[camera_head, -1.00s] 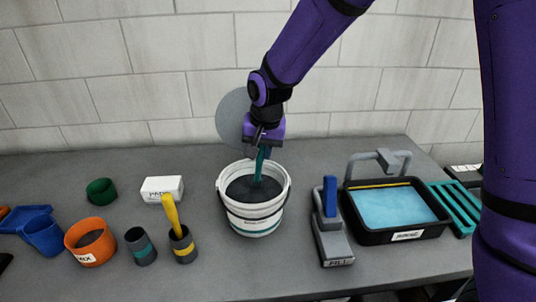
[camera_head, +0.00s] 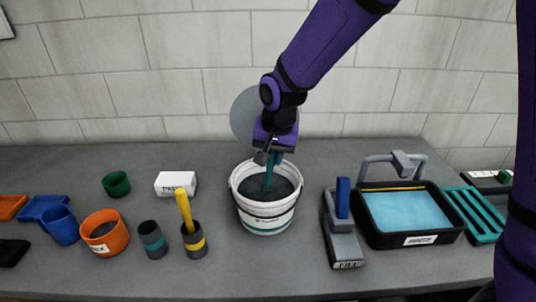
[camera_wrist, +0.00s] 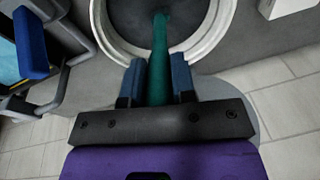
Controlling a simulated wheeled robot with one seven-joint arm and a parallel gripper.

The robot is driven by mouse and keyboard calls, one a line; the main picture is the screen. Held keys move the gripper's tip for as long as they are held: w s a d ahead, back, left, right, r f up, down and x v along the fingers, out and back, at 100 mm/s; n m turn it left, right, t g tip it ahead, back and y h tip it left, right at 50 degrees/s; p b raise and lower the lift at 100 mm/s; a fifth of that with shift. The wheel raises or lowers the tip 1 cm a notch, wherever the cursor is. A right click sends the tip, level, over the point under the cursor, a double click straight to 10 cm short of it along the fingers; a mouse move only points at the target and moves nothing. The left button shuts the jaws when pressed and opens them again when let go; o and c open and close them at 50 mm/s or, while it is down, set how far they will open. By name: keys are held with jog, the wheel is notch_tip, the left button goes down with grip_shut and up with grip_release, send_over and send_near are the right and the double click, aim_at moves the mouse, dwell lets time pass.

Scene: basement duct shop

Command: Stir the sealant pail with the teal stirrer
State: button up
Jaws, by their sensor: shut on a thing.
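The white sealant pail (camera_head: 266,216) stands in the middle of the bench, with dark grey sealant (camera_head: 285,188) inside. My gripper (camera_head: 270,157) is above the pail and shut on the teal stirrer (camera_head: 268,178). The stirrer points down into the pail, and its lower end is hidden in the sealant. In the wrist view, the blue-padded fingers (camera_wrist: 157,80) close on both sides of the stirrer (camera_wrist: 160,50). The pail rim (camera_wrist: 100,22) shows beyond them.
Right of the pail are a grey stand with a blue handle (camera_head: 343,198) and a black basin of blue liquid (camera_head: 378,228). To the left are a dark cup with a yellow tool (camera_head: 184,210), a teal-banded cup (camera_head: 153,240), an orange cup (camera_head: 118,238) and a white box (camera_head: 164,184).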

jog(key=shift+r, duration=0.15)
notch_tip(320, 180, up, 10)
jog(key=s+d, duration=0.1)
jog(key=shift+s, duration=0.4)
dwell(0.8)
dwell(0.4)
